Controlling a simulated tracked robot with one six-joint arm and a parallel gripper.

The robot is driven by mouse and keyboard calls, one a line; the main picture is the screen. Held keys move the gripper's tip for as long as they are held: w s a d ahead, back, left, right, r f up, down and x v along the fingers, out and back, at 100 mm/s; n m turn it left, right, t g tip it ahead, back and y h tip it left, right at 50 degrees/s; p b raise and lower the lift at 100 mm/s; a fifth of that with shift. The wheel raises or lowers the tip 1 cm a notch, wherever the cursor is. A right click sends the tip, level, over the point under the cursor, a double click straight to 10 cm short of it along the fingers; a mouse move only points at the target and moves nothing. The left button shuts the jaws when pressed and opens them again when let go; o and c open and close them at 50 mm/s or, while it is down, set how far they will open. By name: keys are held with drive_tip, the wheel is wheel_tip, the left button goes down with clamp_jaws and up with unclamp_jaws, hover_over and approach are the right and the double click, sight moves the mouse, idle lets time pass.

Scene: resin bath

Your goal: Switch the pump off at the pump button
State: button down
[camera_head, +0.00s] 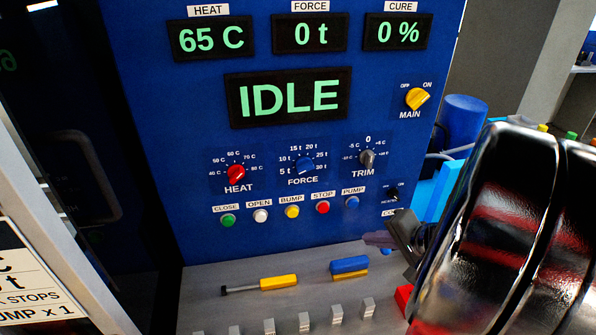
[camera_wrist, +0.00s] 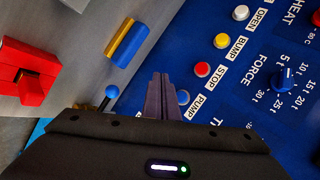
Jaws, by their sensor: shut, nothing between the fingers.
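The pump button (camera_head: 352,202) is a small round blue button under the PUMP label, at the right end of the button row on the blue panel. It also shows in the wrist view (camera_wrist: 183,97), partly hidden by my fingers. I cannot tell whether it is lit. My gripper (camera_head: 376,239) is shut and empty, low and to the right of the button in the head view. In the wrist view my closed fingertips (camera_wrist: 160,77) appear just beside the button; I cannot tell whether they touch.
Red STOP (camera_head: 322,207) and yellow BUMP (camera_head: 292,211) buttons sit left of the pump button. The display (camera_head: 289,97) reads IDLE. Below is a grey ledge (camera_head: 215,296) with a yellow-handled tool (camera_head: 279,283) and a blue-and-yellow block (camera_head: 349,265).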

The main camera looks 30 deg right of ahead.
drive_tip(key=shift+s+d, duration=0.15)
drive_tip(key=shift+d, duration=0.05)
idle(0.3)
drive_tip(key=w+d, duration=0.2)
drive_tip(key=w, duration=0.6)
drive_tip(key=shift+w+d, duration=0.2)
drive_tip(key=shift+w, duration=0.1)
drive_tip(key=shift+w+d, duration=0.25)
drive_tip(key=shift+w, duration=0.6)
idle(3.0)
drive_tip(key=shift+s+r, duration=0.1)
drive_tip(key=shift+s, duration=0.1)
drive_tip(key=shift+s+a, duration=0.25)
drive_tip(key=shift+s, duration=0.45)
drive_tip(key=shift+s, duration=0.1)
drive_tip(key=shift+s+a, duration=0.25)
drive_tip(key=shift+s, duration=0.55)
drive_tip(key=shift+s+a, duration=0.2)
drive_tip(key=shift+s, duration=0.55)
drive_tip(key=shift+s+a, duration=0.25)
drive_tip(key=shift+s, duration=0.55)
